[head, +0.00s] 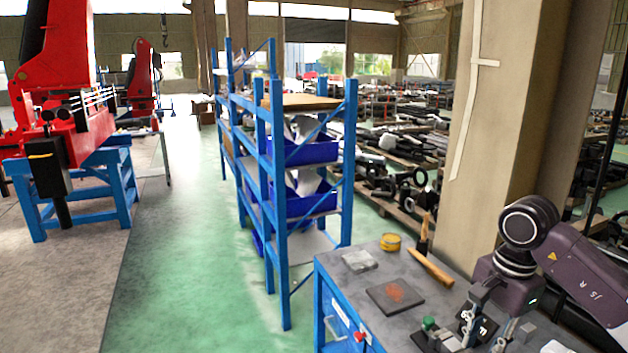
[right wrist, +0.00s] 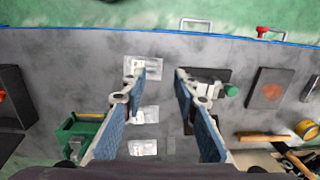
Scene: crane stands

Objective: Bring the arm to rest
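My right arm (head: 590,268) reaches in from the right in the head view, over the grey workbench. Its gripper (head: 476,328) points down above the bench top. In the right wrist view the two blue-padded fingers of the right gripper (right wrist: 160,82) are spread apart with nothing between them. Small white packets (right wrist: 144,114) lie on the bench beneath and between the fingers. My left arm and left gripper do not show in either view.
On the workbench (head: 430,263) are a dark plate with a rusty patch (head: 395,296), a yellow tin (head: 390,242), and a wooden-handled hammer (head: 430,267). A green box (right wrist: 80,130) lies left in the wrist view. A blue shelf rack (head: 282,200) and a pillar (head: 505,130) stand nearby.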

